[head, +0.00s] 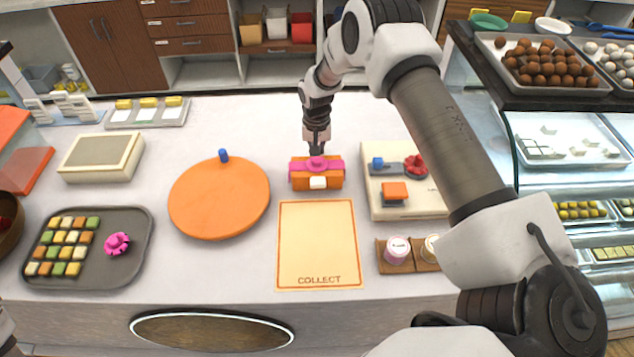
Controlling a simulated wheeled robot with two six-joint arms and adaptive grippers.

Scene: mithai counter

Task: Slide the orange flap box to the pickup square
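The orange flap box (301,182) sits on the white counter with a pink band and pink bow across its top and a white tag on its front. It is just behind the pickup square (318,240), a cream mat with an orange border marked COLLECT, which is bare. My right gripper (317,152) points down at the back of the box, at or very near the bow. Its fingertips are small and partly hidden, so I cannot tell if they are open or touching the box. My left gripper is out of view.
A round orange board (218,200) with a blue knob lies left of the box. A cream board (405,205) with small items stands to the right. Two small jars on a wooden tray (385,267) sit right of the square. A sweets tray (100,278) is at the left.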

